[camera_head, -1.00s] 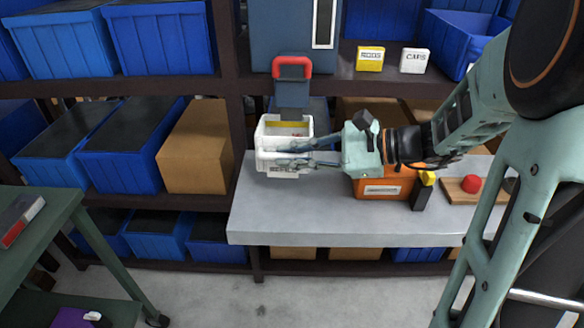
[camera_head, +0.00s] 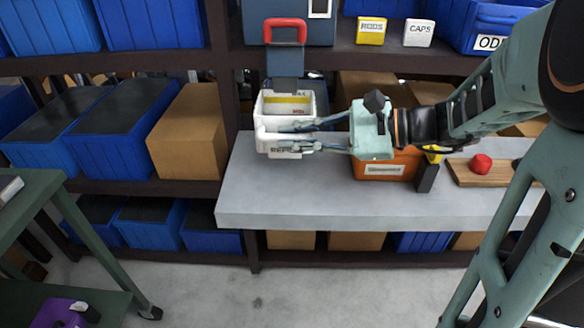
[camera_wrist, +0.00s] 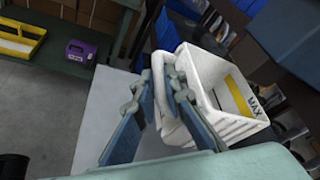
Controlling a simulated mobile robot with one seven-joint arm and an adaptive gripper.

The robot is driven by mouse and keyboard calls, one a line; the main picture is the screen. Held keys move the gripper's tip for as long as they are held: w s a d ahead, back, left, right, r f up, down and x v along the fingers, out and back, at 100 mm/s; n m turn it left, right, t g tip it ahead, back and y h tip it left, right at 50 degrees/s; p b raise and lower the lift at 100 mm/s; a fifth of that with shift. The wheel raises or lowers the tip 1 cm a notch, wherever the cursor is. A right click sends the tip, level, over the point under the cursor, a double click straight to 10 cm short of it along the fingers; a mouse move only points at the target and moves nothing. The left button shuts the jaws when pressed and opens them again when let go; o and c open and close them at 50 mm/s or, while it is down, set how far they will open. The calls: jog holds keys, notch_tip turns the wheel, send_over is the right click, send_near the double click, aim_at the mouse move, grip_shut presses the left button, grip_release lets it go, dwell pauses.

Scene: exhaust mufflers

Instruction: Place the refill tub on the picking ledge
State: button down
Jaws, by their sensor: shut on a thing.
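The refill tub (camera_head: 264,139) is a white open box with a yellow MAX band inside and dark lettering on its front. The tub is at the left end of the grey ledge (camera_head: 300,207), below the blue chute. I cannot tell whether its base touches the ledge.
A blue chute (camera_head: 286,64) with a red handle stands behind the tub. An orange bin (camera_head: 385,168) and a board with a red button (camera_head: 481,164) lie to the right. The ledge's front is clear. A green bench (camera_head: 40,190) stands at left.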

notch_tip(320, 180, down, 7)
jog(key=shift+r+b, duration=0.1)
jog(key=shift+b, duration=1)
jog(key=c, duration=2)
grip_release()
jog(key=p+v, duration=0.3)
jog(key=v, duration=0.9)
